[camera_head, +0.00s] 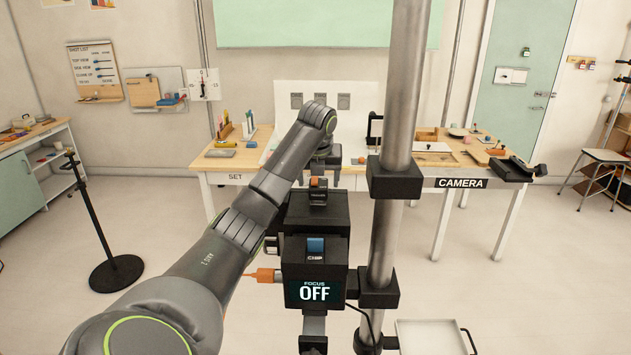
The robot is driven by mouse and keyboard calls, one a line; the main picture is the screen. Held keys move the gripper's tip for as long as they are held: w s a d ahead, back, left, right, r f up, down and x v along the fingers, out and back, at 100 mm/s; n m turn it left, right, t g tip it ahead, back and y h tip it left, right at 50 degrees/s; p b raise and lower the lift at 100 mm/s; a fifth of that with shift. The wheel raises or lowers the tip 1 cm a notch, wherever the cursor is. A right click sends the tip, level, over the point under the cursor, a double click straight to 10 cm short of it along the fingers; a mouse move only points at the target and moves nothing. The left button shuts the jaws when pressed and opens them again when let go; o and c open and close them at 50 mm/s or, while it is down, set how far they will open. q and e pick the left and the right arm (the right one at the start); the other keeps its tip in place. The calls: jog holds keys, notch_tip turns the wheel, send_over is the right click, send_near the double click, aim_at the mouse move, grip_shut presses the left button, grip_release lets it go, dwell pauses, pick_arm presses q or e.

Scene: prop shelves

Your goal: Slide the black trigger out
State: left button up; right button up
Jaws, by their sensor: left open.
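A black camera-like device (314,258) is mounted beside a vertical metal pole. Its screen (314,292) reads "FOCUS OFF", with a blue switch (315,245) labelled "CHIP" above it. An orange piece (318,183) sits on a black part on top. An orange pointed part (264,275) sticks out at the left side. I cannot tell which black part is the trigger. My left arm reaches in from the left, and my left gripper (333,178) is open, pointing down just beyond the device's top. Its fingertips are partly hidden. My right gripper is not in view.
The metal pole (397,120) with black clamps stands just right of the device. Behind is a table with "SET" (236,176) and "CAMERA" (461,183) labels and small props. A black stand (116,273) is at left, a white tray (431,338) at lower right.

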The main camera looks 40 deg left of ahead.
aim_at(320, 182)
pick_arm(q)
jog(key=shift+x, duration=1.25)
jog(key=shift+w+a+f, duration=0.1)
jog(key=shift+w+f, duration=0.1)
jog(key=shift+w, duration=0.1)
jog(key=shift+s+r, duration=0.1)
jog(key=shift+s, duration=0.15)
jog(key=c, duration=1.1)
jog(key=o, duration=0.3)
jog(key=c, duration=0.4)
jog(key=shift+o, duration=0.2)
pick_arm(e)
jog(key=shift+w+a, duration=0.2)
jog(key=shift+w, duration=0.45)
